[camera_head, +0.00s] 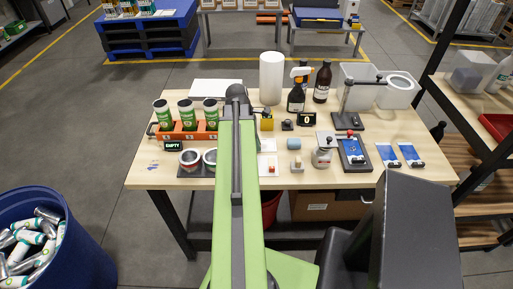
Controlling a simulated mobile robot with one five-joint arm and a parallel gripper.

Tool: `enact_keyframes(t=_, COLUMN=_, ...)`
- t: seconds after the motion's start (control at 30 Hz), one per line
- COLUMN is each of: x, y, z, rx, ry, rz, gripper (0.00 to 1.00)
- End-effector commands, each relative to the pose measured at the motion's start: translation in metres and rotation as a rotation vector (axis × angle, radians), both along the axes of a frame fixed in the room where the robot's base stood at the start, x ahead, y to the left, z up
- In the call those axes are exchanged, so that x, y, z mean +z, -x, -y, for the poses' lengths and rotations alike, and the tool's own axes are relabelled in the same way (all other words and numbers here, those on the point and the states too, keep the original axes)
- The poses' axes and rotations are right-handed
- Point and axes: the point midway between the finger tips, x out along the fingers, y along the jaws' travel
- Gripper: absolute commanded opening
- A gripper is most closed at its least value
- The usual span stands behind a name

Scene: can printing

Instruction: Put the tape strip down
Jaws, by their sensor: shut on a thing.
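My green arm reaches forward over the middle of the workbench (330,178). Its dark far joint stands near the back of the bench, and the arm hides what lies beneath and behind it. I cannot make out my gripper's fingers; they are hidden by the arm. No tape strip can be picked out for certain. A small yellow-and-dark item (267,122) stands just right of the arm; I cannot tell what it is. Small faint bluish marks (153,164) lie on the bench's left part.
Green cans (187,115) stand in an orange rack (203,134) at left, behind an "EMPTY" sign (174,146). A white roll (271,78), spray bottle (296,96) and brown bottle (322,82) stand at back. A blue plate on a dark press (353,152) sits right. A blue bin (75,250) stands lower left.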

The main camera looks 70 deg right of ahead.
Motion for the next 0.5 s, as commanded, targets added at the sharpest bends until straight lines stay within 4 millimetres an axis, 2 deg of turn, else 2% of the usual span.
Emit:
enact_keyframes(t=0.27, x=-0.0027, y=-0.0002, z=-0.0001, rx=0.001, ry=0.0, rz=0.0, gripper=0.0)
enact_keyframes(t=0.3, x=-0.0007, y=-0.0002, z=-0.0001, rx=0.001, ry=0.0, rz=0.0, gripper=0.17)
enact_keyframes(t=0.43, x=-0.0004, y=-0.0004, z=-0.0001, rx=0.001, ry=0.0, rz=0.0, gripper=0.33)
enact_keyframes(t=0.5, x=-0.0004, y=-0.0004, z=-0.0001, rx=0.001, ry=0.0, rz=0.0, gripper=0.33)
